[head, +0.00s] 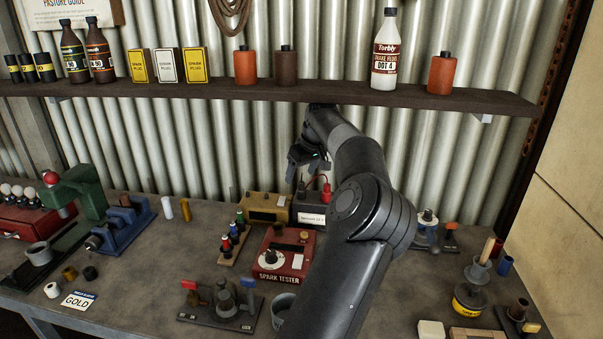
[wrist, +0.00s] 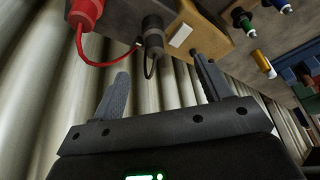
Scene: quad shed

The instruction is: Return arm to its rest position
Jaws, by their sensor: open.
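My arm reaches from the bottom middle of the head view up and back towards the corrugated wall. My gripper (head: 308,158) hangs below the shelf, above the back of the bench. In the wrist view my gripper (wrist: 160,85) has its two fingers spread apart with nothing between them. A red terminal (wrist: 88,12) with a red cable and a black terminal (wrist: 153,35) with a black cable show just beyond the fingers. They belong to a battery-like box (head: 307,212) on the bench, partly hidden behind my arm.
The shelf (head: 200,90) with bottles and boxes runs above my gripper. On the bench (head: 160,270) stand a red spark tester (head: 284,255), a tan box (head: 265,207), a green press (head: 85,190) and a blue vise (head: 122,225). The bench's front left is partly clear.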

